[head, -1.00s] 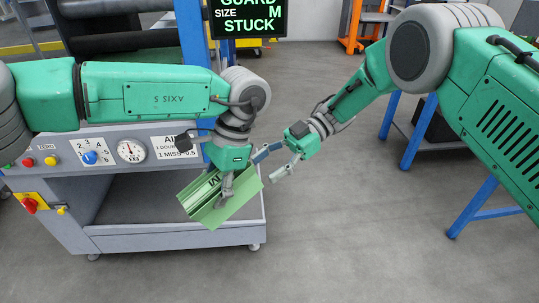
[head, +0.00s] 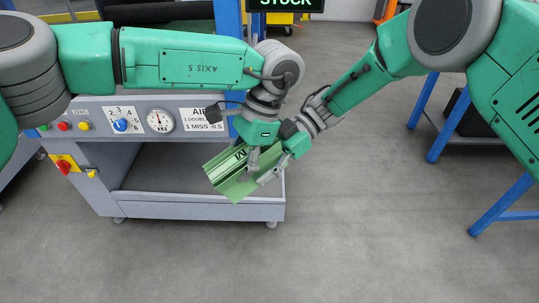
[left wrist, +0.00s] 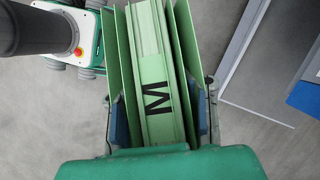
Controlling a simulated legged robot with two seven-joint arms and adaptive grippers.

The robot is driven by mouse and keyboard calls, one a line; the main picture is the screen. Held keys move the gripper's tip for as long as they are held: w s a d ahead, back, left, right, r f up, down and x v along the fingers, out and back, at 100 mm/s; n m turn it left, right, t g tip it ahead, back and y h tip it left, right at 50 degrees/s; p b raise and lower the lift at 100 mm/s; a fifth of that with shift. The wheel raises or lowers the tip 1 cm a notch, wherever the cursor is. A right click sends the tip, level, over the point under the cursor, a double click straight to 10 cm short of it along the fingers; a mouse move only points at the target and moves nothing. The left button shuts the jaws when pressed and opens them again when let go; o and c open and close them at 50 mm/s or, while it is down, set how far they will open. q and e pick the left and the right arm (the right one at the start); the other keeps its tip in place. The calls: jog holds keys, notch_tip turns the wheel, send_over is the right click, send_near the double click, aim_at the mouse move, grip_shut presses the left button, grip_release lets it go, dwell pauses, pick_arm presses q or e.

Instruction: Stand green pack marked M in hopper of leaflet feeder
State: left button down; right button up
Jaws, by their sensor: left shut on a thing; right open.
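The green pack marked M (head: 230,172) is in my left gripper (head: 252,160), tilted, in front of the grey machine. In the left wrist view the pack (left wrist: 152,70) lies between the two fingers of my left gripper (left wrist: 160,120), its black M facing the camera. Thin green sheets or boards flank it on both sides. My right gripper (head: 277,163) is open at the right end of the pack in the head view. Its fingers overlap the pack's edge there; I cannot tell whether they touch it. No hopper is clearly identifiable.
The grey machine (head: 185,208) has an open lower bay, a blue dial (head: 121,125), a gauge (head: 160,121) and a red switch (head: 65,166). A blue-legged stand (head: 437,140) is at the right. The floor in front is clear.

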jog(key=shift+s+a+f, duration=0.1)
jog(key=shift+s+a, duration=0.1)
jog(key=shift+a, duration=0.05)
grip_shut()
pick_arm(q)
jog(key=c, duration=1.1)
grip_release()
jog(key=shift+c, duration=0.2)
jog(key=shift+r, duration=0.1)
